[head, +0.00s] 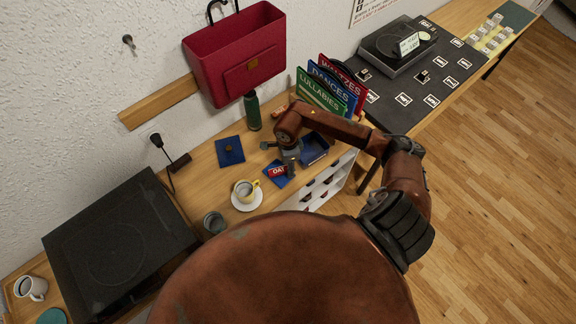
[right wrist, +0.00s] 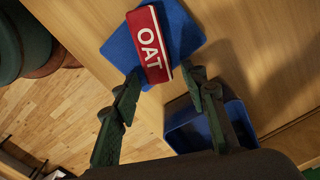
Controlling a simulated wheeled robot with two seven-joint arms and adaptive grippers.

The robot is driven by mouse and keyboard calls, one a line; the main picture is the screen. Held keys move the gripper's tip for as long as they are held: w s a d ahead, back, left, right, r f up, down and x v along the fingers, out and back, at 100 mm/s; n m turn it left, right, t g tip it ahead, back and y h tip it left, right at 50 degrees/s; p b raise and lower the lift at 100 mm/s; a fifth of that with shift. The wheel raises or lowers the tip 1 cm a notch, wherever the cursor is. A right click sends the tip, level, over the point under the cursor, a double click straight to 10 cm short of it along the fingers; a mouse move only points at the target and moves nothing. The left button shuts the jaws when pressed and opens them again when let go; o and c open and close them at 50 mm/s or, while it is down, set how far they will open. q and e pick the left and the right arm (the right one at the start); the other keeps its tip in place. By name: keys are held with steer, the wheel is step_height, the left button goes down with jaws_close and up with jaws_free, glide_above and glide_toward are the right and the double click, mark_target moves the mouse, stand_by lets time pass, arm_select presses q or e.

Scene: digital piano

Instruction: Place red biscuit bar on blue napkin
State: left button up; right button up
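The red biscuit bar (right wrist: 150,45), lettered OAT, lies on a blue napkin (right wrist: 184,30) in the right wrist view, askew to it, with one end near the napkin's edge. In the head view the bar (head: 277,170) and napkin (head: 280,182) show on the wooden counter, partly covered by my gripper. My right gripper (right wrist: 162,72) is open, its fingertips on either side of the bar's near end, with a gap visible on both sides. It also shows in the head view (head: 281,157). My left gripper is not in view.
A blue tray (head: 318,142) stands right of the gripper. A second blue napkin (head: 222,157) holds a small brown item. A yellow-handled cup on a saucer (head: 241,205), a grey cup (head: 214,222) and a green bottle (head: 252,110) stand nearby. Upright folders (head: 325,92) stand behind.

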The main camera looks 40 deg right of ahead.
step_height(320, 180, up, 12)
steer(key=shift+r+b, duration=0.15)
steer(key=shift+b, duration=0.3)
stand_by(0.4)
